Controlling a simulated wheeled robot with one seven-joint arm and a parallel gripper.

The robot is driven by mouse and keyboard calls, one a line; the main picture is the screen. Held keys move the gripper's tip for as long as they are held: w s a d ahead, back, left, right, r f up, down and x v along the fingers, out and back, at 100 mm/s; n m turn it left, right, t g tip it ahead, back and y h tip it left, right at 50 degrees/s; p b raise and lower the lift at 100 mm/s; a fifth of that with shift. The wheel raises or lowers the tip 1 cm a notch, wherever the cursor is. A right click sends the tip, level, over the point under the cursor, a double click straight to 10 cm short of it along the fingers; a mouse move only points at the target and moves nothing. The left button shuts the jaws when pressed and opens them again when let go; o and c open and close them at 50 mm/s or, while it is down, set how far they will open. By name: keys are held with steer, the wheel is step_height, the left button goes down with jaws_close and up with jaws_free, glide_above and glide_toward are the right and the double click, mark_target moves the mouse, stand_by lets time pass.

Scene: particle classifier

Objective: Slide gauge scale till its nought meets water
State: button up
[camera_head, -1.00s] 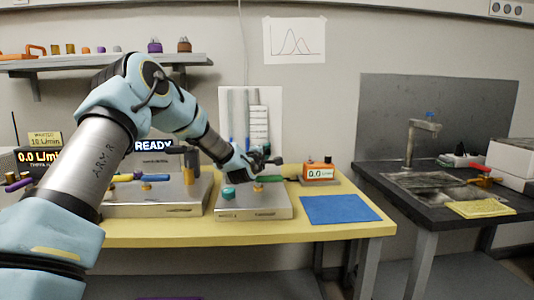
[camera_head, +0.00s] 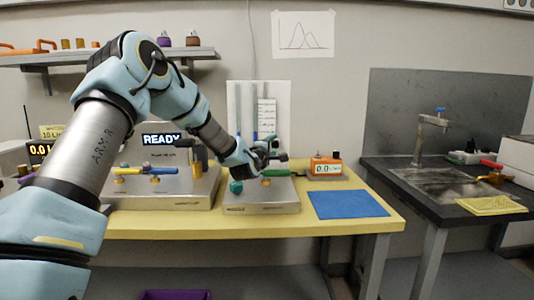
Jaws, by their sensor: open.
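The gauge is a white board (camera_head: 234,95) on the wall behind the bench, with upright tubes holding blue liquid (camera_head: 256,120). Its white marked scale (camera_head: 266,118) stands beside the tubes. The nought mark and the water level are too small to read against each other. My gripper (camera_head: 279,163) is open, low in front of the board and below the scale, just above a grey box (camera_head: 262,195) on the bench. It appears empty and partly hides the board's lower part. I cannot tell whether it touches anything.
The box bears a teal knob (camera_head: 236,187) and a green lever (camera_head: 280,173) close under my gripper. A larger instrument (camera_head: 165,190) reading READY stands left. An orange meter (camera_head: 325,168) and blue mat (camera_head: 347,204) lie right. A dark sink bench (camera_head: 440,190) stands further right.

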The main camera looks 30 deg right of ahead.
steer(key=b+v, duration=0.1)
steer(key=v, duration=0.6)
steer(key=shift+s+a, duration=0.25)
steer(key=shift+s, duration=0.05)
steer(key=a+m+y+p, duration=0.1)
steer(key=a, duration=0.2)
steer(key=a+f+m+g+y+p, duration=0.1)
steer(key=a, duration=0.3)
steer(key=a+f+m+y+p, duration=0.1)
steer(key=a+y, duration=0.1)
steer(key=a, duration=0.1)
steer(key=shift+w+a+m+g, duration=0.25)
steer(key=shift+a+m+g, duration=0.05)
steer(key=shift+m+g, duration=0.1)
steer(key=s+a+f+m+g+y+p, duration=0.1)
steer(key=s+a+m+y+p, duration=0.15)
steer(key=a, duration=0.55)
steer(key=s+a+f+m+g+y+p, duration=0.1)
steer(key=s+a+g+y, duration=0.15)
steer(key=a, duration=0.55)
steer(key=s+a+r+m+g+y+p, duration=0.1)
steer(key=s+a+g+y+p, duration=0.3)
steer(key=s+a, duration=1.2)
steer(key=a+m+g, duration=0.1)
steer(key=a, duration=0.1)
steer(key=shift+s+a+r, duration=0.2)
steer(key=shift+s+a, duration=0.1)
steer(key=shift+a, duration=0.1)
